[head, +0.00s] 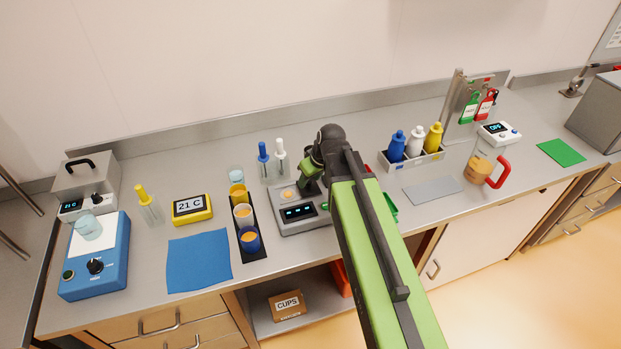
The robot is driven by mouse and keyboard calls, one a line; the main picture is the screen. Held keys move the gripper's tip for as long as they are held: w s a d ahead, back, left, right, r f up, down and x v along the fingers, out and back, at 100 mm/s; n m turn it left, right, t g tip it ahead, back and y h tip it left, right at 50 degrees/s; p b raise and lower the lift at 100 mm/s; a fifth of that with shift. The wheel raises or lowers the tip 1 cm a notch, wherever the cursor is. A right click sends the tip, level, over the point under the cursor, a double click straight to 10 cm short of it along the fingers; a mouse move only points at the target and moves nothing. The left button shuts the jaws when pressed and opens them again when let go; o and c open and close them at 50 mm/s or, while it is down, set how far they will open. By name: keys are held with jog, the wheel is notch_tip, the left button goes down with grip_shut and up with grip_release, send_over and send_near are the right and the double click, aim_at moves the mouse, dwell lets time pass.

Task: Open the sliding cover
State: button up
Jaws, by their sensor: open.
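I cannot clearly make out a sliding cover. A grey box (85,182) with a black handle on its lid stands at the far left, and its lid looks closed. My gripper (311,184) has green fingers and is over the right part of a grey scale (305,221), far to the right of that box. Its jaws are open, seen small and partly hidden by my wrist. The scale has a lit display and a small orange round patch on top. My green arm hides the bench right of the scale, where part of a green thing (391,208) shows.
Cups (249,239) stand in a black rack left of the scale. Droppers (281,160) stand behind it. A bottle tray (440,156) and a red-handled jug (480,169) are to the right. A blue mat (199,262) and grey mat (432,190) lie bare.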

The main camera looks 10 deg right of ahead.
jog(key=p+v, duration=1.5)
jog(key=v, duration=0.2)
jog(key=shift+d, duration=0.1)
